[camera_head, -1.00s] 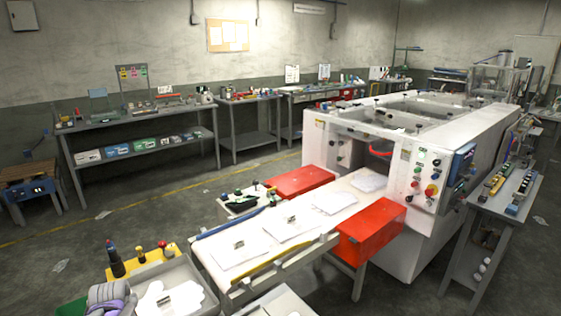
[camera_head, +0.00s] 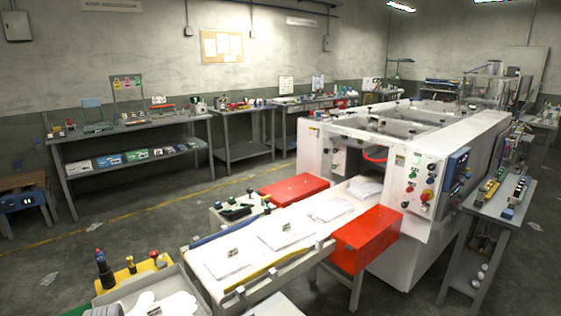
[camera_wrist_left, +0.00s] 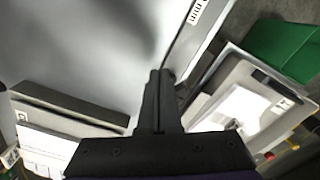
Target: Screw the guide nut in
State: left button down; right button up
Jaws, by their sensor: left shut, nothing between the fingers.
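My left gripper (camera_wrist_left: 160,75) shows in the left wrist view, its dark fingers shut together with nothing between them. It points over a pale grey surface and touches nothing that I can see. I cannot make out the guide nut in either view. In the head view a conveyor bed (camera_head: 288,262) carries several white glove sheets between a blue guide rail (camera_head: 222,233) and a yellow guide rail (camera_head: 252,282). The bed runs into a white machine (camera_head: 388,208). Neither gripper shows in the head view.
Red boxes (camera_head: 362,240) flank the conveyor. A grey tray (camera_head: 196,289) and a yellow tool holder (camera_head: 138,278) stand at the near left. A side bench (camera_head: 484,212) stands right of the machine. Workbenches (camera_head: 130,129) line the back wall, with open floor before them.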

pick_arm(q)
jog(key=shift+w, duration=0.6)
dwell(0.4)
jog(key=shift+a, duration=0.35)
dwell(0.3)
jog(key=shift+a, duration=0.25)
jog(key=shift+w+a+b, duration=0.25)
jog(key=shift+a+b, duration=0.1)
dwell(0.3)
jog(key=shift+a, duration=0.1)
jog(key=shift+s+a, duration=0.2)
notch_tip(320, 180, up, 6)
jog(key=p, duration=0.3)
dwell(0.3)
